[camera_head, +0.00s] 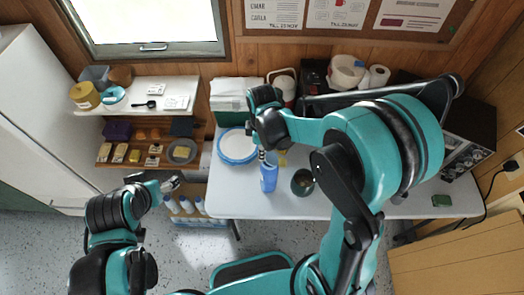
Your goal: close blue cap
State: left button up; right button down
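A blue bottle-like container (268,180) stands upright on the white table, near its front edge. Its top is partly covered in this view, and I cannot make out a separate blue cap or whether it is open. My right gripper (264,138) comes in from the right, above and behind the container. Its fingers are small and dark here, and I cannot tell whether they touch the container or are open. My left gripper (174,183) is off the table's left edge, well apart from the container. Its finger opening is too small to read.
A blue-rimmed white plate (237,158) lies left of the container and a dark cup (303,187) stands right of it. The white table (235,204) has free room at its front left. Shelves (136,103) with small items stand at the left. A green block (442,201) lies far right.

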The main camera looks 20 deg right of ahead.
jog(key=shift+a, duration=0.1)
jog(key=shift+w+a+f+g+h+b, duration=0.1)
jog(key=shift+a+f+g+h+b, duration=0.25)
jog(key=shift+f+h+b, duration=0.5)
jog(key=shift+w+a+f+g+h+b, duration=0.15)
jog(key=shift+a+f+g+h+b, duration=0.2)
jog(key=shift+h+b, duration=0.85)
jog(key=shift+w+a+f+g+h+b, duration=0.15)
jog(key=shift+a+f+h+b, duration=0.25)
jog(key=shift+f+h+b, duration=0.5)
jog(key=shift+r, duration=0.2)
jog(key=c, duration=1.5)
grip_release()
